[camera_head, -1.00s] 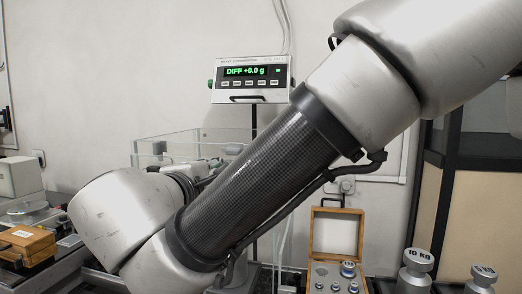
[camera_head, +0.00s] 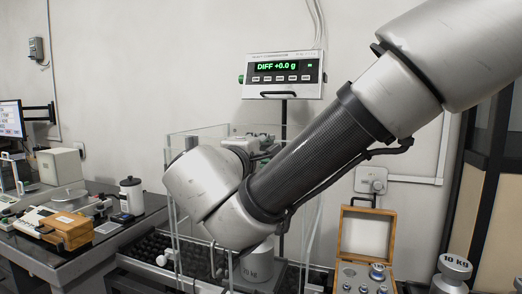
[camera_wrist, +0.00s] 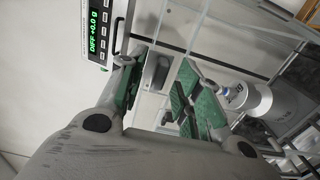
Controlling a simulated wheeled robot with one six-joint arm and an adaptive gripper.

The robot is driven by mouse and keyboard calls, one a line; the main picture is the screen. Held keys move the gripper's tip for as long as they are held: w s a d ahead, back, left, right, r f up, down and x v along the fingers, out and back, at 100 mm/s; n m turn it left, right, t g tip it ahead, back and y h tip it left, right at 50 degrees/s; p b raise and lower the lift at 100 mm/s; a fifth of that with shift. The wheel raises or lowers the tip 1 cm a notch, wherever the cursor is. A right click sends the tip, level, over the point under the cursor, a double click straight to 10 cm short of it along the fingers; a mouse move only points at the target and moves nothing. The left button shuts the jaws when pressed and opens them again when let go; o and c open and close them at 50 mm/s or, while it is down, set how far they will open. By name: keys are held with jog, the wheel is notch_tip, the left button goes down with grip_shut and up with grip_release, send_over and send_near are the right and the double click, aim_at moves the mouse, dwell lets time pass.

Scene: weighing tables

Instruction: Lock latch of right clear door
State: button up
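The clear-walled case (camera_head: 205,130) stands behind my arm in the head view, and my arm hides much of its front. In the wrist view its clear panes and thin frame (camera_wrist: 207,57) show tilted. A small dark grey block (camera_wrist: 157,70), perhaps the latch, sits on the pane between and beyond my fingers. My gripper (camera_wrist: 158,95) has green pads and is open, with a clear gap between its fingers. I cannot tell whether it touches the block. In the head view my fingers are mostly hidden behind my wrist.
A silver weight (camera_wrist: 247,100) stands inside the case. The display (camera_head: 284,75) above reads DIFF +0.0 g. An open wooden weight box (camera_head: 366,235) and a 10 KG weight (camera_head: 453,270) are at the right. A dark side table (camera_head: 70,245) with instruments is at the left.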

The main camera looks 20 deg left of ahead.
grip_shut()
jog(key=shift+n, duration=9)
jog(key=shift+f, duration=0.1)
